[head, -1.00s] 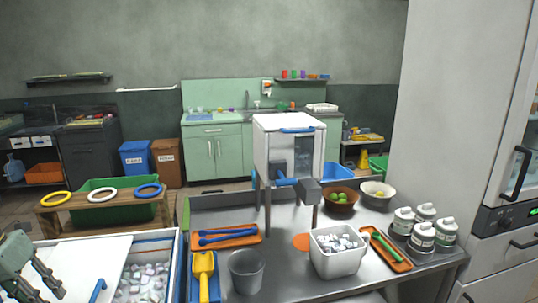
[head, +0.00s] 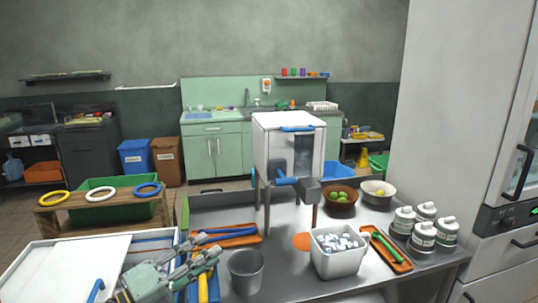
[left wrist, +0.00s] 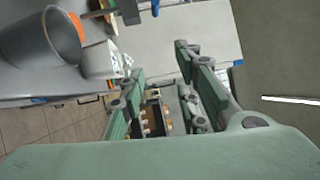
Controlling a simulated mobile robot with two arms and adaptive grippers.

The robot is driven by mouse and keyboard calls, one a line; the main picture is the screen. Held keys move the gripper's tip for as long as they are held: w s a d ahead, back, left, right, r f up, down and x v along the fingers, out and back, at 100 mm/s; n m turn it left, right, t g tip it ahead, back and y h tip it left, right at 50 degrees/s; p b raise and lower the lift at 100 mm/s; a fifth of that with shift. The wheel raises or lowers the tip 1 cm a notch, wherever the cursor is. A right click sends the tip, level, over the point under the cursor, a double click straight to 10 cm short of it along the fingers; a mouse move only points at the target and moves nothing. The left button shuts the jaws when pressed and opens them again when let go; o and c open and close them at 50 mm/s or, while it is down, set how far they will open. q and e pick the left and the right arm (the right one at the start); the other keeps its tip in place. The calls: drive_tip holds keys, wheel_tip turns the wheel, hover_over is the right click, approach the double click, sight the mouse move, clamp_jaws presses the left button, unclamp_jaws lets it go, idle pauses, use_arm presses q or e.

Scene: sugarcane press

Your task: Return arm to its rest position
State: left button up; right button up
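My left gripper (head: 203,260) shows in the head view above the left end of the metal table, over the yellow scoop (head: 203,288) and blue tray, and hides part of them. Its green-padded fingers are apart, with nothing between them in the left wrist view (left wrist: 160,72). The grey cup (head: 246,272) stands just to its right and shows in the left wrist view (left wrist: 42,50). My right gripper is in neither view.
The ice chest with its white lid (head: 62,268) lies left of the table. An orange tray with blue tongs (head: 238,232), the press (head: 290,150), a white ice bucket (head: 338,262) and several white bottles (head: 422,238) stand on the table (head: 300,286).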

use_arm(q)
drive_tip(key=s+a+f+n+t+y, duration=0.1)
drive_tip(key=s+a+f+n+y, duration=0.35)
drive_tip(key=f+n+y, duration=0.5)
drive_tip(key=s+a+f+n+y, duration=0.3)
drive_tip(key=a+f+n+y, duration=0.3)
drive_tip(key=n, duration=0.6)
drive_tip(key=s+d+f+n+g, duration=0.1)
drive_tip(key=s+f+g, duration=0.3)
drive_tip(key=s, duration=0.4)
drive_tip(key=s+d+f+n+g+h, duration=0.1)
drive_tip(key=s+d+f+n+g, duration=0.2)
drive_tip(key=s, duration=0.5)
drive_tip(key=s+f+g, duration=0.4)
drive_tip(key=s+f, duration=0.2)
drive_tip(key=s, duration=0.1)
wheel_tip(320, 180, down, 25)
drive_tip(key=s+g, duration=0.1)
drive_tip(key=s, duration=0.1)
drive_tip(key=s+a+f+g, duration=0.1)
drive_tip(key=s+a+f, duration=0.2)
drive_tip(key=s+f, duration=1.4)
drive_tip(key=shift+s, duration=0.35)
